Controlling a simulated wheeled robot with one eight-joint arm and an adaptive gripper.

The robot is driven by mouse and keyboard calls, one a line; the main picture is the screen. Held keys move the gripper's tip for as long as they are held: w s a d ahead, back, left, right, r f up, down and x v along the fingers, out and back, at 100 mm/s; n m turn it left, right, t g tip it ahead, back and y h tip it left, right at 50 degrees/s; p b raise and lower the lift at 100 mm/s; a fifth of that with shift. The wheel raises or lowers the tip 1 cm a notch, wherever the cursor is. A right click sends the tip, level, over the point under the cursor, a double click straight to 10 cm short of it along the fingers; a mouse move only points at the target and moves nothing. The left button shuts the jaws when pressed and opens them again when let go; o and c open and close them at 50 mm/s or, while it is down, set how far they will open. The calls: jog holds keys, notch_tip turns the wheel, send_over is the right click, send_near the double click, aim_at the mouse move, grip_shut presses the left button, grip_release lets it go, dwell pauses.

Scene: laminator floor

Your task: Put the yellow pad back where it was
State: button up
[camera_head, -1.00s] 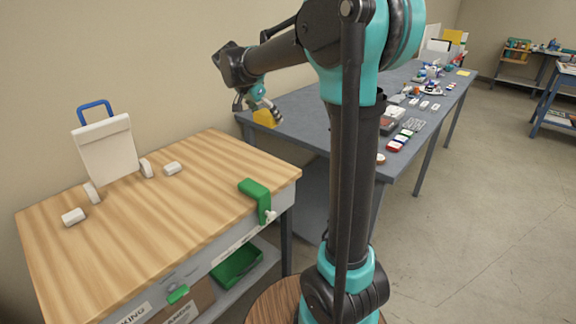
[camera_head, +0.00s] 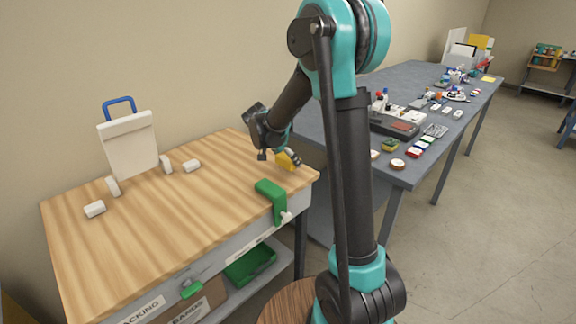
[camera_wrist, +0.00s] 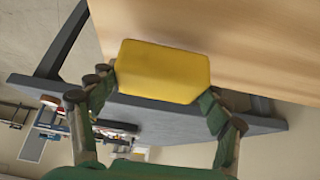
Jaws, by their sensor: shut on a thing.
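My gripper (camera_head: 277,157) is shut on the yellow pad (camera_head: 287,161) and holds it at the back right corner of the wooden-topped bench (camera_head: 140,240). The wrist view shows the yellow pad (camera_wrist: 162,70) face on, between the two fingers of my gripper (camera_wrist: 160,92). In that view the pad overlaps the edge of the wooden top. I cannot tell how high the pad is above the bench. My arm hides part of the long grey table (camera_head: 415,75) behind.
A green clamp (camera_head: 270,192) sits on the bench's right edge. A white board with a blue handle (camera_head: 128,145) stands at the bench's back, with several white blocks (camera_head: 192,166) around it. The bench middle is clear. The grey table's far part is crowded.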

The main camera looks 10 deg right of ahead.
jog(key=shift+f, duration=1.4)
jog(key=shift+f, duration=0.1)
jog(key=o, duration=1.2)
jog(key=v, duration=1.2)
jog(key=s+d+f+n+y, duration=0.1)
jog(key=s+d+f+n, duration=0.2)
jog(key=s, duration=0.6)
jog(key=s+d+f+n+y, duration=0.2)
jog(key=s+d+f+n, duration=0.1)
jog(key=s, duration=0.5)
jog(key=s+d+f+n+y, duration=0.2)
jog(key=s+f, duration=0.4)
jog(key=s, duration=0.3)
jog(key=shift+s+d+f+n, duration=0.1)
jog(key=shift+s+d+n, duration=0.2)
jog(key=shift+n, duration=0.4)
jog(key=shift+s+d+f+n, duration=0.1)
jog(key=shift+d+n, duration=0.25)
jog(key=shift+n, duration=0.35)
